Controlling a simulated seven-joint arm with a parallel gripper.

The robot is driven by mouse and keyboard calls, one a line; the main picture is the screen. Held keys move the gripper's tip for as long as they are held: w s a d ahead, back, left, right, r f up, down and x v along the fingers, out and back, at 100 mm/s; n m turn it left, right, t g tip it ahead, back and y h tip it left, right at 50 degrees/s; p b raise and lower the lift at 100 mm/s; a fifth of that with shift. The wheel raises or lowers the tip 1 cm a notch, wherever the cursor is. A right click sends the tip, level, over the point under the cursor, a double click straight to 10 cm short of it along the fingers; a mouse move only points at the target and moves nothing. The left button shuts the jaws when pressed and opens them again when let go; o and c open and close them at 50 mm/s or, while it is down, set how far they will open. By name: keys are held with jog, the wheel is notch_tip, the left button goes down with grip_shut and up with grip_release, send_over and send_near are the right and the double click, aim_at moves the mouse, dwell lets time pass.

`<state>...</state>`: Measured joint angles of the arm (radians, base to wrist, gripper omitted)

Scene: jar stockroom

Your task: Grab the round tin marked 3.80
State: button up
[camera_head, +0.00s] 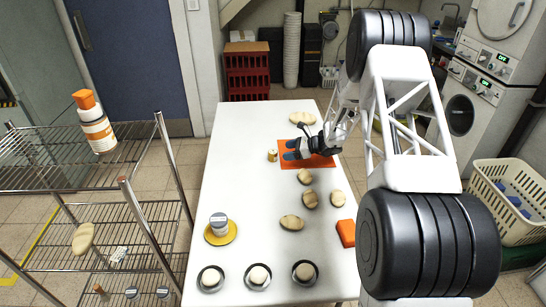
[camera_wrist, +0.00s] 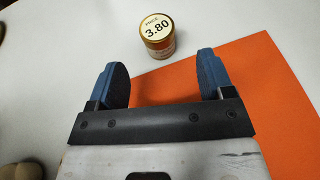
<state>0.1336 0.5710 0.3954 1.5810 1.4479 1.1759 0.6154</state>
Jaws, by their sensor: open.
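The round tin marked 3.80 (camera_wrist: 157,36) stands upright on the white table just beyond my fingertips in the wrist view. Its cream lid reads "PRICE 3.80", and its side looks gold. In the head view the tin (camera_head: 272,155) is small and stands at the left edge of the orange mat. My gripper (camera_wrist: 160,72) is open and empty, its two blue fingers spread to either side of the tin's line, short of it. In the head view my gripper (camera_head: 290,150) is over the orange mat, right of the tin.
The orange mat (camera_head: 318,163) lies under my gripper. Several beige stone-like lumps (camera_head: 292,222) lie on the white table (camera_head: 240,180). A grey-lidded jar (camera_head: 219,223) stands on a yellow dish. The table left of the tin is clear.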

aim_at(273, 154)
jog(key=shift+x, duration=1.25)
jog(key=shift+a, duration=0.15)
jog(key=shift+x, duration=2.5)
jog(key=shift+s, duration=0.1)
jog(key=c, duration=1)
jog(key=shift+r, duration=0.1)
